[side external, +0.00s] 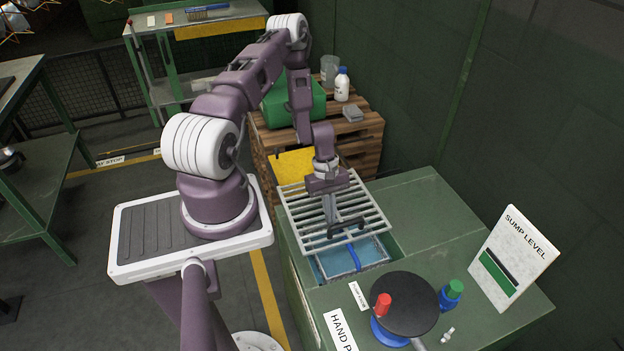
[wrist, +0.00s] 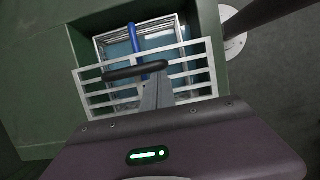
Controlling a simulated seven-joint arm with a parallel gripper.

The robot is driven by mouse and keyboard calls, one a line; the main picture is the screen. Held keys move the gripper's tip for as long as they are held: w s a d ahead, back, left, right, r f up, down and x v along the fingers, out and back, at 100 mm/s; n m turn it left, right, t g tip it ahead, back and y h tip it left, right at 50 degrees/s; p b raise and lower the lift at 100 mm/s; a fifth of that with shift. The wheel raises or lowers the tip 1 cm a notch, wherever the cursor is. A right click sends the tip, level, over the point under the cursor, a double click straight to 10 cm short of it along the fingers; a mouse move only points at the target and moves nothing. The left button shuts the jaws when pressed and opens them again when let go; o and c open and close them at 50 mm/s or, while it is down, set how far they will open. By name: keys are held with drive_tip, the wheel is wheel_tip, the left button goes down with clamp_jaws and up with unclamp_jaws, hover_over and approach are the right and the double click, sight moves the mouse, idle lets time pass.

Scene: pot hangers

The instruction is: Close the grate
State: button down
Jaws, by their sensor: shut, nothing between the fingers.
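The grate (side external: 310,212) is a pale frame of parallel bars above the green bench. It covers only part of the opening, and the blue-lined basin (side external: 335,262) shows uncovered along its near side. A dark handle (side external: 352,229) sits near the grate's near edge. In the wrist view the grate (wrist: 200,78) lies across the opening, with the dark handle (wrist: 120,74) crossing it. My gripper (side external: 333,226) is shut and empty, pointing down at the handle; in the wrist view its fingertips (wrist: 156,78) are right beside the handle. I cannot tell whether they touch.
A blue hose (side external: 354,257) runs into the basin. At the front of the bench are a dark round disc (side external: 405,303), a red knob (side external: 383,304) and a green-topped blue knob (side external: 452,292). A SUMP LEVEL sign (side external: 512,257) stands at right. The bench top behind it is clear.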

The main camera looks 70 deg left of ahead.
drive_tip(key=d, duration=1.1)
drive_tip(key=shift+d, duration=0.4)
drive_tip(key=shift+d, duration=0.15)
drive_tip(key=a+r, duration=0.8)
drive_tip(key=r, duration=0.2)
drive_tip(key=w+d+r+m+t+y, duration=0.1)
drive_tip(key=w+d+r+m, duration=0.15)
drive_tip(key=r, duration=0.65)
drive_tip(key=w+d+r+m+y, duration=0.15)
drive_tip(key=r+m, duration=0.25)
drive_tip(key=r, duration=0.4)
drive_tip(key=s+d+r+m+t, duration=0.1)
drive_tip(key=s+d+r+m, duration=0.15)
drive_tip(key=r, duration=0.25)
drive_tip(key=s+d+r+m+t, duration=0.1)
drive_tip(key=d+r+m, duration=0.25)
drive_tip(key=r, duration=0.25)
drive_tip(key=s+d+r+m+t, duration=0.1)
drive_tip(key=s+d+r+m, duration=0.1)
drive_tip(key=s, duration=0.4)
drive_tip(key=s+d+r+m+t, duration=0.1)
drive_tip(key=s+d+r+m, duration=0.2)
drive_tip(key=s+r, duration=0.2)
drive_tip(key=shift+s+r+t+y, duration=0.3)
drive_tip(key=shift+s+y, duration=0.15)
drive_tip(key=shift+s, duration=0.45)
